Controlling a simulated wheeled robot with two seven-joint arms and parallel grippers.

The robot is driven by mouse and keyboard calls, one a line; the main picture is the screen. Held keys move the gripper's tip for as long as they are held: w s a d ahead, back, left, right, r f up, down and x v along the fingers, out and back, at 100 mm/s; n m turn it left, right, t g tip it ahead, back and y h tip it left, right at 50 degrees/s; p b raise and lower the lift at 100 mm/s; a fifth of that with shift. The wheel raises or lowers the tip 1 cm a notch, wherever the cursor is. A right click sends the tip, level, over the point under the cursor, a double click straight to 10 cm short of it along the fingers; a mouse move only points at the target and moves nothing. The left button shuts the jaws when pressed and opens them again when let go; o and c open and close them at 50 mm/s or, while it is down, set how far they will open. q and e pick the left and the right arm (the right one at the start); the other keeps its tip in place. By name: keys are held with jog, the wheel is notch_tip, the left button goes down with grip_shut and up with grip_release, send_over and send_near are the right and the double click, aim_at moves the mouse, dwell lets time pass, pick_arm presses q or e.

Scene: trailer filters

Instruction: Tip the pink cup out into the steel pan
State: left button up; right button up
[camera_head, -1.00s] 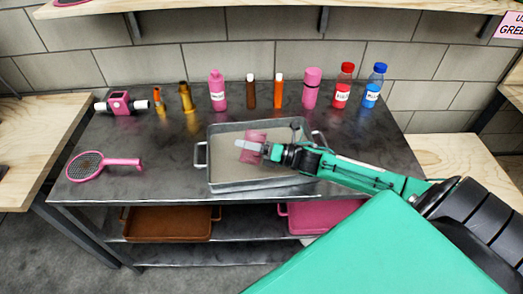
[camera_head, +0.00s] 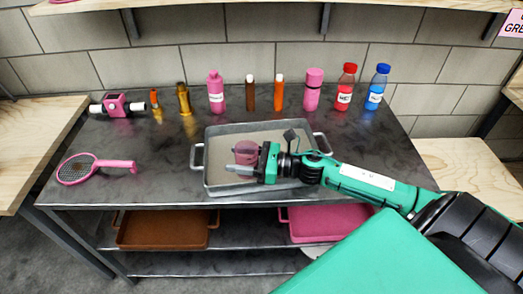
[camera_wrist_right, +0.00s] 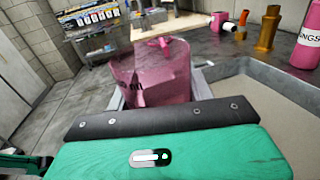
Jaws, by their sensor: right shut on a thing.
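The pink cup (camera_head: 246,150) is see-through and held over the steel pan (camera_head: 209,170), with its round rim facing up. My right gripper (camera_head: 247,166) is shut on the cup from the right, with a finger along its near side. In the right wrist view the cup (camera_wrist_right: 160,75) stands beyond my gripper's palm, dark lettering on its wall; the fingertips are hidden there. I cannot tell whether anything is in the cup. The pan is a grey rectangular tray with side handles and a pale beige floor. My left gripper is not in view.
Several bottles, including a pink one (camera_head: 216,92) and a blue one (camera_head: 376,88), line the back of the dark table (camera_head: 140,160). A pink racket-like strainer (camera_head: 90,168) lies at left. Brown (camera_head: 163,228) and pink (camera_head: 325,222) trays sit on the shelf below.

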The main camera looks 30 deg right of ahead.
aim_at(238, 146)
jog(key=shift+r, duration=0.25)
notch_tip(238, 146, up, 5)
jog(key=p, duration=0.3)
jog(key=shift+f+p, duration=0.2)
jog(key=shift+p, duration=0.1)
